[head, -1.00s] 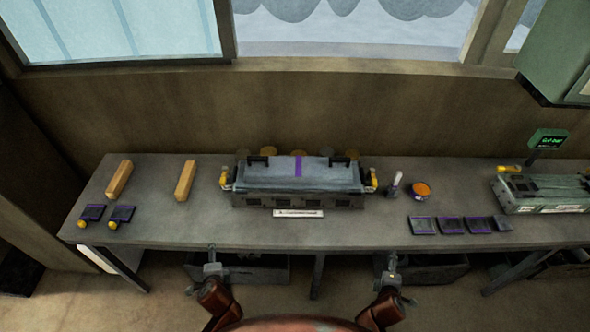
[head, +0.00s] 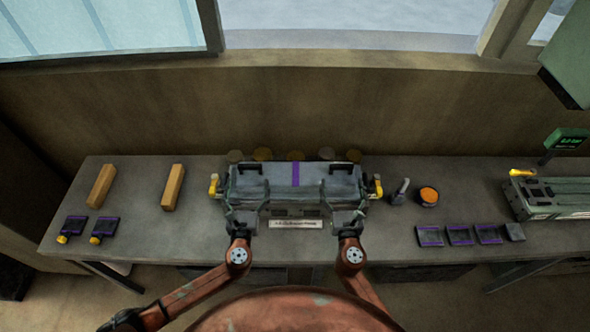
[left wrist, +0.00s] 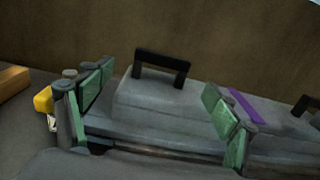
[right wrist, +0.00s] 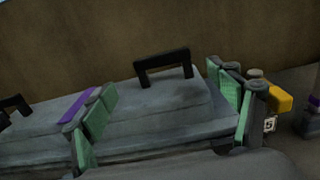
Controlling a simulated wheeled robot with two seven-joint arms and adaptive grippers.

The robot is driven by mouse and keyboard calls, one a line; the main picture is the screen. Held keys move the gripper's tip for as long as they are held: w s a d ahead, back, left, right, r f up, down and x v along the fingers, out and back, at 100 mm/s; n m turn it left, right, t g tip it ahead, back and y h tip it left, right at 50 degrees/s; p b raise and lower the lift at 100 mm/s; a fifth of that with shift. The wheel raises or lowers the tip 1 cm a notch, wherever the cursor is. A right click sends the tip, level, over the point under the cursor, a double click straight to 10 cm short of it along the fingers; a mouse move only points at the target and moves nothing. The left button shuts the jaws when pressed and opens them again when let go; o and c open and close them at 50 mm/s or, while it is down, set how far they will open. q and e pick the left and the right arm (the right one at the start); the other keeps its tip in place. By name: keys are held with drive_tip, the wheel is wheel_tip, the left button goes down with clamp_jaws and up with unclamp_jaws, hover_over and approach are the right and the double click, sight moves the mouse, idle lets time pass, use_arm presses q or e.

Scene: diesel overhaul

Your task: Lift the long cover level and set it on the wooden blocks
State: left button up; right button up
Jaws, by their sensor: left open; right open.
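The long cover (head: 272,178) is grey with a purple stripe across its middle and a black handle near each end. It sits on a grey block on the bench. Two wooden blocks (head: 101,186) (head: 173,187) lie apart on the left of the bench. My left gripper (head: 243,196) is open in front of the cover's left part; in the left wrist view the left black handle (left wrist: 162,64) shows beyond and between its fingers. My right gripper (head: 342,195) is open in front of the right part; the right black handle (right wrist: 163,66) shows beyond its fingers. Neither gripper touches a handle.
Yellow-ended fittings (head: 214,186) (head: 377,186) flank the cover. An orange-topped can (head: 428,196) and several purple-edged trays (head: 430,236) are to the right, with a green unit (head: 556,197) farther right.

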sight(250, 169)
use_arm(q)
drive_tip(key=shift+s+d+r, duration=0.1)
drive_tip(key=shift+s+r, duration=0.2)
drive_tip(key=shift+s, duration=0.2)
use_arm(e)
drive_tip(key=shift+s+d+r, duration=0.15)
drive_tip(key=shift+s+r, duration=0.15)
drive_tip(key=shift+s, duration=0.3)
use_arm(q)
drive_tip(key=shift+w+f, duration=0.15)
drive_tip(key=shift+w, duration=3.95)
use_arm(e)
drive_tip(key=shift+w+f, duration=0.15)
drive_tip(key=shift+w, duration=3.95)
use_arm(q)
drive_tip(key=c, duration=2.2)
use_arm(e)
drive_tip(key=c, duration=2.2)
use_arm(q)
drive_tip(key=shift+w+r, duration=0.1)
drive_tip(key=shift+r, duration=0.1)
use_arm(e)
drive_tip(key=shift+r, duration=0.2)
